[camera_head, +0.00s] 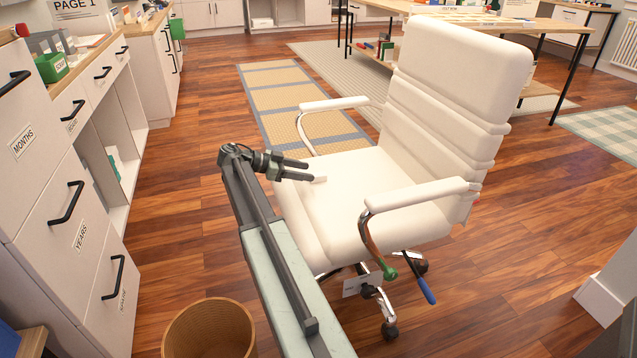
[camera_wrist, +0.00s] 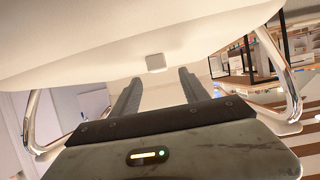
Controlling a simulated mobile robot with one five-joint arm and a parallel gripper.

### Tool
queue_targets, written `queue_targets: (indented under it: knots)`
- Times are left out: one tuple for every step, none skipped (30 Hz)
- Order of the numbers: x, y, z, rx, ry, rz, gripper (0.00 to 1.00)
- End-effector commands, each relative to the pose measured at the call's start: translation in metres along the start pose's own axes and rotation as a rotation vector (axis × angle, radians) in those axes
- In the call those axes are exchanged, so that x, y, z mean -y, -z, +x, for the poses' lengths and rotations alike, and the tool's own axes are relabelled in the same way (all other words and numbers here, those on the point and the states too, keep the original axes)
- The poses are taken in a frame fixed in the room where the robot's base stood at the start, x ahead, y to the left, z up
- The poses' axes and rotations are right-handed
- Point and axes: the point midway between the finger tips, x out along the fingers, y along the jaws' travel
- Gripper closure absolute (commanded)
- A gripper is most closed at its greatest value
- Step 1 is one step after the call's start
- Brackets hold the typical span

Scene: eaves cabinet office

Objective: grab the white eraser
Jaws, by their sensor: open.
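The white eraser (camera_head: 320,179) is a small pale block on the seat of the white office chair (camera_head: 345,205). It barely stands out from the white seat. In the wrist view, nothing shows between the two fingers of my gripper (camera_wrist: 160,77).
The chair's armrests (camera_head: 420,193) stand on both sides of the seat, and its tall backrest (camera_head: 445,95) rises behind. A wicker basket (camera_head: 210,330) is on the floor at the lower left. White drawer cabinets (camera_head: 75,215) line the left. Wooden floor is open between cabinets and chair.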

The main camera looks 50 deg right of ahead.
Motion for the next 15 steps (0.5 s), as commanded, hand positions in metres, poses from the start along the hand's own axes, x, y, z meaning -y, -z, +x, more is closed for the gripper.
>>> queue_targets:
  knots:
    - [-0.001, -0.002, 0.006, 0.0, -0.001, 0.0, 0.47]
    - [-0.001, -0.002, 0.007, 0.0, 0.0, -0.001, 0.47]
    - [0.0, -0.001, 0.007, 0.0, 0.0, -0.001, 0.47]
    - [0.0, -0.001, 0.008, 0.0, 0.0, -0.001, 0.47]
    - [-0.001, -0.001, 0.009, 0.001, 0.0, -0.001, 0.47]
    - [-0.001, -0.002, 0.013, 0.001, -0.001, -0.001, 0.47]
    - [-0.001, -0.002, 0.017, 0.001, -0.001, -0.001, 0.47]
    - [-0.001, -0.003, 0.021, 0.001, -0.001, -0.001, 0.47]
    - [-0.002, -0.003, 0.028, 0.001, -0.001, -0.001, 0.47]
    - [-0.002, -0.004, 0.034, 0.001, -0.002, -0.001, 0.47]
    - [-0.002, -0.004, 0.04, 0.001, -0.002, 0.0, 0.47]
    - [-0.002, -0.004, 0.047, 0.001, -0.003, 0.0, 0.47]
    - [-0.002, -0.004, 0.052, 0.001, -0.002, 0.0, 0.47]
    - [-0.002, -0.004, 0.056, 0.001, -0.001, -0.001, 0.47]
    - [-0.001, -0.003, 0.059, 0.001, -0.001, -0.001, 0.47]
